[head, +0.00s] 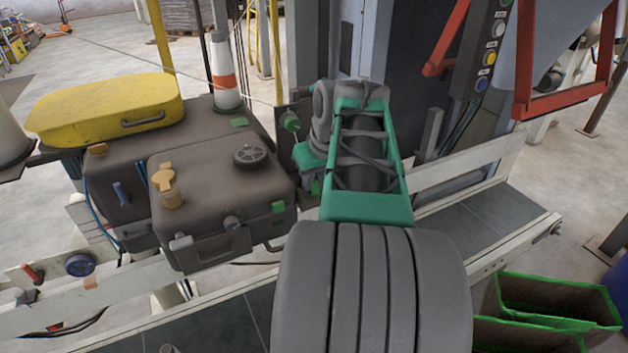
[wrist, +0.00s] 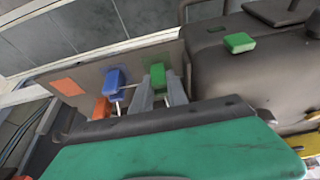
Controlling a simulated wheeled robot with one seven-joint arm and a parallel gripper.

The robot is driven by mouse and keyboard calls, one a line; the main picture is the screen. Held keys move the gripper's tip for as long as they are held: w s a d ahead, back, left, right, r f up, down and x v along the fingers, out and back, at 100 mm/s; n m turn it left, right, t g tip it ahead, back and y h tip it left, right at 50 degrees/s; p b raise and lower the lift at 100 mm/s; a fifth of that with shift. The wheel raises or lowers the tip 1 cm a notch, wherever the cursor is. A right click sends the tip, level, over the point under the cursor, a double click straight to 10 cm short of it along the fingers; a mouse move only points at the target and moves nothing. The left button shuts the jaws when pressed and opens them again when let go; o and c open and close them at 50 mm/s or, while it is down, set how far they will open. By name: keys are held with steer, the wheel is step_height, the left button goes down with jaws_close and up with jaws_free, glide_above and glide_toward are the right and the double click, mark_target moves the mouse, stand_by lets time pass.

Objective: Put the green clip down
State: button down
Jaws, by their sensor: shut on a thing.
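In the wrist view my gripper (wrist: 160,92) has its two grey fingers closed on a small green clip (wrist: 158,74). The clip is in front of a green patch on a grey-brown panel (wrist: 85,72). I cannot tell whether it touches the panel. A blue clip (wrist: 115,78) and an orange clip (wrist: 102,108) are to its left at the panel. In the head view my arm hides most of this spot, and the fingertips cannot be made out. A second green clip (wrist: 239,42) lies on the dark case to the right; it also shows in the head view (head: 278,207).
The dark case (head: 215,180) stands close to the left of my arm, with a yellow case (head: 105,105) and a striped cone (head: 225,75) behind. A conveyor (head: 480,220) runs along the right. Green-edged boxes (head: 550,300) stand at the lower right.

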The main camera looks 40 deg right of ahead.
steer(key=shift+f, duration=0.35)
steer(key=c, duration=1.3)
jaws_free()
steer(key=shift+r, duration=0.1)
steer(key=p+v, duration=0.1)
steer(key=v, duration=1.1)
steer(key=shift+s+p, duration=0.15)
steer(key=shift+p, duration=0.2)
steer(key=shift+a, duration=0.1)
